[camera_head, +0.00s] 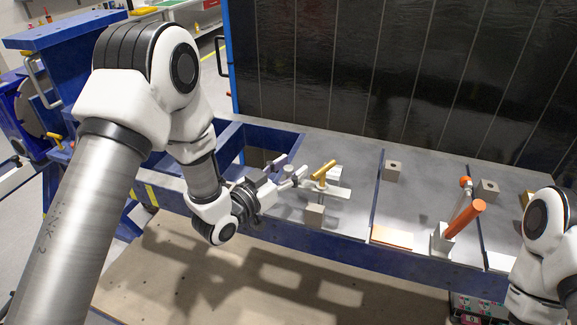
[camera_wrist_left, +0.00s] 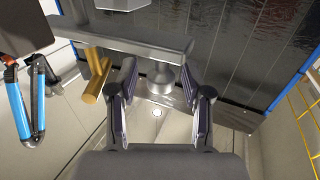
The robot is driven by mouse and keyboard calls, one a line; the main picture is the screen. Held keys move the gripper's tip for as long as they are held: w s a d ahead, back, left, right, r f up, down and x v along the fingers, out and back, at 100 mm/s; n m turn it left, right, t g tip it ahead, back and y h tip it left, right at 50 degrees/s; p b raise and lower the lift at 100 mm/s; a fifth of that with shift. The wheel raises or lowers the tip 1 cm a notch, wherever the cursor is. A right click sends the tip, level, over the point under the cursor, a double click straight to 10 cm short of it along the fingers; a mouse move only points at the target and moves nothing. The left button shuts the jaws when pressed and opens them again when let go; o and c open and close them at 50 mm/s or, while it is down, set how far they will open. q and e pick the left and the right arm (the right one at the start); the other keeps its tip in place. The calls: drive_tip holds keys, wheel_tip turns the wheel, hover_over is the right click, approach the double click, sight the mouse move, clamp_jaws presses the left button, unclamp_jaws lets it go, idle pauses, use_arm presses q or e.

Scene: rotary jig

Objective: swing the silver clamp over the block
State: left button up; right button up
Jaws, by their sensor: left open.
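The silver clamp (camera_head: 335,192) stands on the left part of the grey table, with a yellow handle (camera_head: 323,169) on it. In the left wrist view its silver bar (camera_wrist_left: 135,45) runs across the top, with a round post (camera_wrist_left: 160,82) under it and the yellow handle (camera_wrist_left: 93,85) at left. A grey block (camera_head: 314,216) sits at the table's front edge, just in front of the clamp. My left gripper (camera_head: 290,172) is open beside the clamp, on its left. In the wrist view its fingers (camera_wrist_left: 163,92) lie either side of the post, with gaps visible. My right gripper is out of view.
Other grey blocks (camera_head: 393,170) (camera_head: 487,189) stand further right on the table. An orange-handled fixture (camera_head: 465,219) and a flat orange-tan plate (camera_head: 391,237) are near the front edge. A dark panel (camera_head: 400,75) closes off the back. My right arm is at the right edge.

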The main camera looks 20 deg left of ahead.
use_arm(q)
drive_tip(key=shift+a, duration=0.1)
drive_tip(key=shift+c, duration=0.3)
drive_tip(key=c, duration=0.6)
clamp_jaws()
drive_tip(key=shift+w+m+g+h+b, duration=0.3)
drive_tip(key=shift+w+m+h, duration=0.2)
drive_tip(key=shift+h, duration=0.2)
drive_tip(key=shift+w+m+g+h, duration=0.1)
drive_tip(key=shift+m+g+h, duration=0.2)
drive_tip(key=shift+h, duration=0.1)
drive_tip(key=o, duration=0.7)
unclamp_jaws()
drive_tip(key=shift+c, duration=0.2)
